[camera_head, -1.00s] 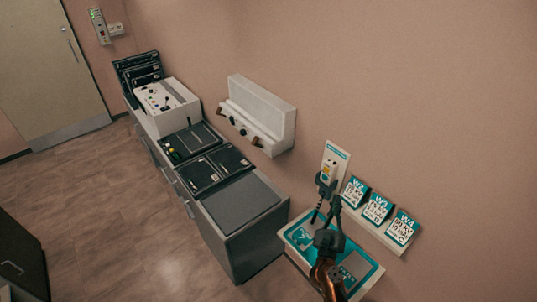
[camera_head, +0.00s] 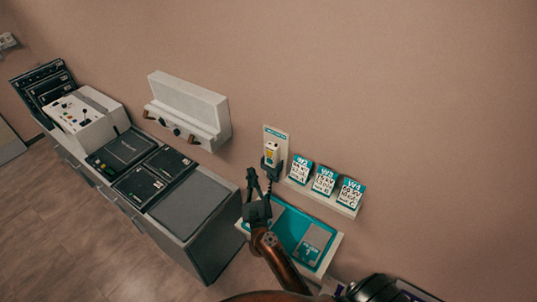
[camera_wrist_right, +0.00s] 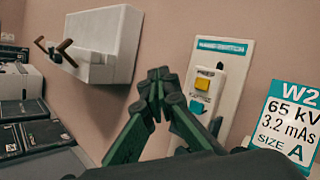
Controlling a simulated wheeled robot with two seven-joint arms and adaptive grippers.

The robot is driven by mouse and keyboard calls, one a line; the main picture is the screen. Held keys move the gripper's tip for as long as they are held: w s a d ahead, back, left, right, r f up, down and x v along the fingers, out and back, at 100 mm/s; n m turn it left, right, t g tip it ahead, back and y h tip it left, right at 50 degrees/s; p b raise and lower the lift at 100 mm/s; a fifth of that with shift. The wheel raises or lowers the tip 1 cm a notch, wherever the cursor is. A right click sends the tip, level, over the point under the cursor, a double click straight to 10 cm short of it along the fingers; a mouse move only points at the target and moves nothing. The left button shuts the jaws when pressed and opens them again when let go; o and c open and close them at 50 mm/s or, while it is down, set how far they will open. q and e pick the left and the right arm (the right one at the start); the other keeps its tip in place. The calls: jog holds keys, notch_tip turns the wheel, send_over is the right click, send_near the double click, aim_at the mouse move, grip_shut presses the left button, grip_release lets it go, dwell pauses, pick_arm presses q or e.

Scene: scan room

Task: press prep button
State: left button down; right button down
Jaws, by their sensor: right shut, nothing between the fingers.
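A white wall panel (camera_head: 276,134) with a teal label holds a small pale control with a yellow button (camera_head: 269,154). I cannot read which one is prep. My right gripper (camera_head: 252,173) is shut and empty, a little left of and below the control in the head view. In the right wrist view its dark green fingertips (camera_wrist_right: 158,84) are together, left of the buttons and apart from them in the picture. My left gripper is out of view.
Dose cards (camera_head: 324,181) stand on a ledge right of the panel. A teal-topped tray (camera_head: 290,222) is below. A grey cabinet (camera_head: 190,205) with consoles and a white wall unit (camera_head: 185,105) are to the left. The wall above is clear.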

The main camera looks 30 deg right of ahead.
aim_at(269, 153)
jog(key=w+d, duration=0.3)
jog(key=d, duration=0.4)
jog(key=shift+d, duration=0.3)
jog(key=shift+d, duration=0.1)
dwell(1.1)
jog(key=shift+w+d+p, duration=0.15)
jog(key=shift+d+p, duration=0.15)
jog(key=shift+p, duration=0.05)
jog(key=shift+w+d, duration=0.2)
jog(key=shift+d, duration=0.25)
dwell(0.9)
jog(key=shift+a, duration=0.1)
jog(key=shift+s+a, duration=0.4)
jog(key=shift+a, duration=0.4)
